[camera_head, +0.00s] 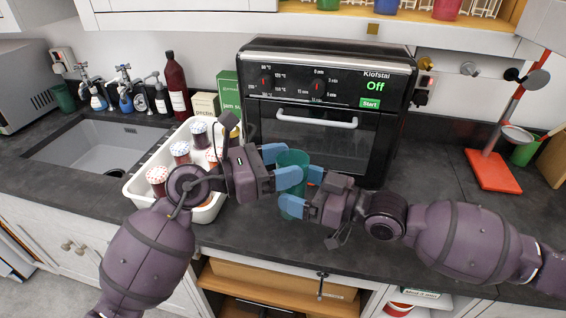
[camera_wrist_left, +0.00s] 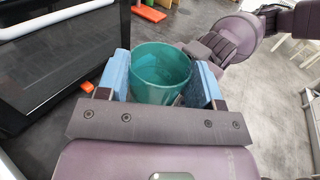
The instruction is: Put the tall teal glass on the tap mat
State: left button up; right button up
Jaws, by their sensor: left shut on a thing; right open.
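The tall teal glass (camera_head: 292,159) is upright in front of the oven in the head view, partly hidden by fingers. It also shows in the left wrist view (camera_wrist_left: 162,75), open end visible and apparently empty. My left gripper (camera_head: 280,166) is shut on it, with one blue finger on each side. My right gripper (camera_head: 303,191) is open, its blue fingers close to the lower part of the glass; I cannot tell whether they touch it. I cannot clearly make out a tap mat; a flat red plate (camera_head: 492,171) with a red post lies at the right of the counter.
A black oven (camera_head: 325,120) stands behind the glass. A white crate (camera_head: 207,212) of lidded jars is at its left, beyond it a sink (camera_head: 95,155). A green cup (camera_head: 524,152) stands by the red post. The dark counter between oven and red plate is clear.

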jog(key=v, duration=0.9)
jog(key=s+a+f+m+t+h, duration=0.25)
jog(key=s+f+m+t, duration=0.35)
jog(key=s+f+m, duration=0.4)
jog(key=s+d+f+m+g+h, duration=0.1)
jog(key=s+d+f+h, duration=0.3)
jog(key=d+f+h, duration=0.9)
jog(key=d+f+g, duration=0.1)
jog(key=d+f, duration=0.3)
jog(key=shift+d+f+g+h, duration=0.3)
jog(key=shift+d+f+h, duration=0.05)
jog(key=shift+f, duration=0.05)
